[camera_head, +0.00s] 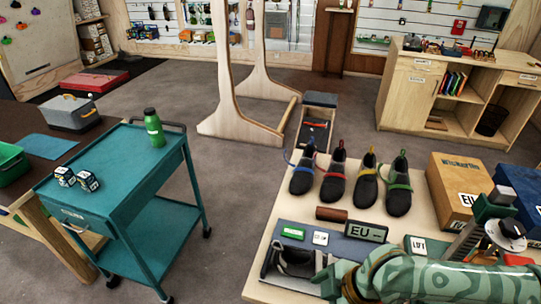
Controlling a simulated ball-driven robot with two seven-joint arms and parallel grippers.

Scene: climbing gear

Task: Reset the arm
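A green patterned arm of mine reaches in from the lower right, over the front of the shoe table (262,262). My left arm and gripper do not show. A dark green and grey device (468,236) with a pale disc stands beside the arm at the right; I cannot tell whether it touches the arm. The arm hides part of the table's front edge and things behind it.
Several climbing shoes (335,182) stand in a row on the table, near a brown roll (332,214), an EU sign (366,232) and a cardboard box (458,188). A teal cart (120,185) carries a green bottle (154,128) and dice (76,180). Floor between cart and table is clear.

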